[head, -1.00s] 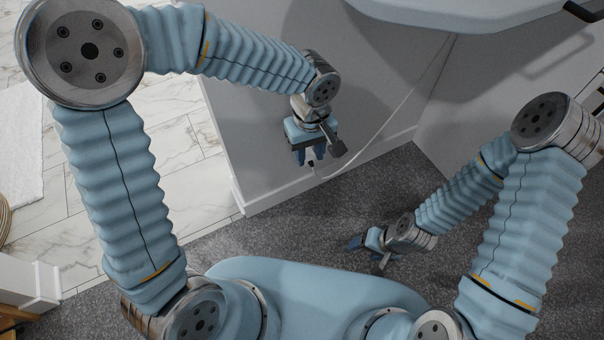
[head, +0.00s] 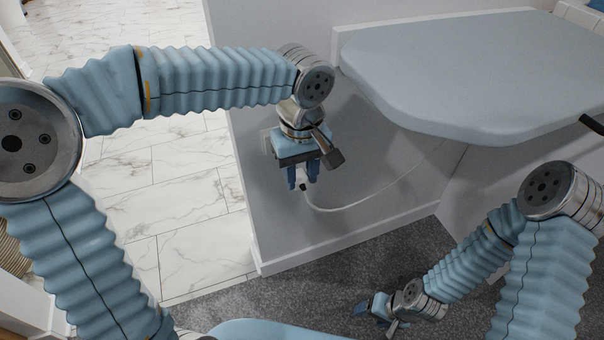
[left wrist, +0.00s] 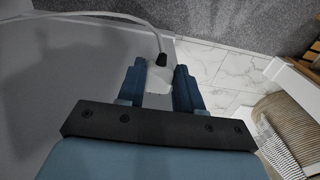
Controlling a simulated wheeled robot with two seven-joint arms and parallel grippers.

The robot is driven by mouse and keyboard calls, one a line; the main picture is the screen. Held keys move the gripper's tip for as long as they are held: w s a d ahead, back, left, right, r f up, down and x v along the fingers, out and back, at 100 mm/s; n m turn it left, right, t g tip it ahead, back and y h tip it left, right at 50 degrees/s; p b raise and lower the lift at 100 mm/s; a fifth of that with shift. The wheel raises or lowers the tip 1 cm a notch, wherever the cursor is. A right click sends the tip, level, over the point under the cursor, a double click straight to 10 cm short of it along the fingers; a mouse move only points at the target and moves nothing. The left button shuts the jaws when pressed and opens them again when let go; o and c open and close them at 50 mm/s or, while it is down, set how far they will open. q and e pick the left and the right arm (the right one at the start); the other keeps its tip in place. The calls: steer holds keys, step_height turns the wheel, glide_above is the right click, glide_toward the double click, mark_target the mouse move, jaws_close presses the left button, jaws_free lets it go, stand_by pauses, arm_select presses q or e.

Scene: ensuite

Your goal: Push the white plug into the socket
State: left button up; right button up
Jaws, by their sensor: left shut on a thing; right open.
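The white plug (left wrist: 158,78) is between the two blue fingers of my left gripper (left wrist: 162,84) in the left wrist view, with a black collar where its white cable (left wrist: 115,17) begins. In the head view my left gripper (head: 303,178) is shut on the plug, in front of the grey wall and above the skirting. A pale plate (head: 266,141), which looks like the socket, shows on the wall just left of this gripper, partly hidden by it. Its holes cannot be seen. My right gripper (head: 374,309) is open and empty, low over the carpet.
A pale blue-grey board or worktop (head: 450,80) juts out to the right of the left gripper. The cable (head: 370,194) runs from the plug up under it. Marble tiles (head: 185,190) lie left of the wall end, dark carpet (head: 330,275) in front. A striped basket (left wrist: 285,130) stands at right in the wrist view.

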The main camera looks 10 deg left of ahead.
arm_select(q)
steer(key=w+a, duration=0.1)
steer(key=w+a+p, duration=0.1)
steer(key=w, duration=0.1)
steer(key=shift+w+a+p, duration=0.35)
steer(key=shift+w+a, duration=0.15)
steer(key=shift+w, duration=0.3)
steer(key=shift+w+a+p, duration=0.45)
steer(key=shift+w+a, duration=0.15)
steer(key=shift+w, duration=0.25)
steer(key=shift+w+a+p, duration=0.45)
steer(key=shift+w+a, duration=0.1)
steer(key=shift+w, duration=0.3)
stand_by(1.5)
steer(key=o, duration=1.1)
